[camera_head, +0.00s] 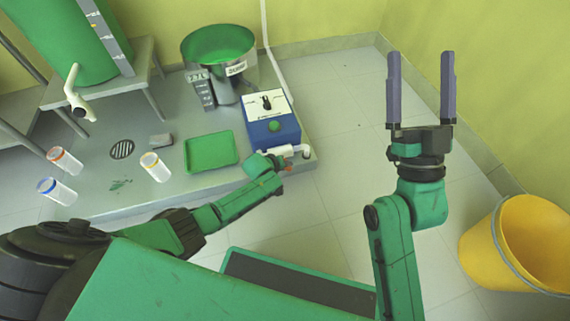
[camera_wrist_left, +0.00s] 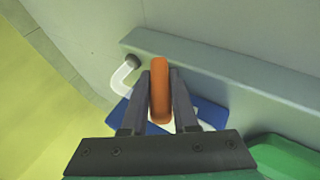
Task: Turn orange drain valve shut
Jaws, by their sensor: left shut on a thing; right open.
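The orange drain valve handle (camera_wrist_left: 160,92) stands between the fingers of my left gripper (camera_wrist_left: 159,78) in the left wrist view. The fingers are shut on it, one on each side. In the head view my left gripper (camera_head: 282,160) is at the front right of the blue box (camera_head: 274,133), beside a white pipe (camera_head: 298,150). Only a small orange-red bit shows there; the rest is hidden by the gripper. The white bent pipe also shows in the left wrist view (camera_wrist_left: 121,79), left of the handle. My right gripper (camera_head: 420,62) is open, empty and raised at the right.
A green tray (camera_head: 211,152), a grey block (camera_head: 161,140) and several capped jars, one orange-ringed (camera_head: 155,167), stand on the grey platform (camera_head: 110,204). A green-lined metal vessel (camera_head: 219,48) is behind. A yellow bucket (camera_head: 482,243) stands at right. The floor between is clear.

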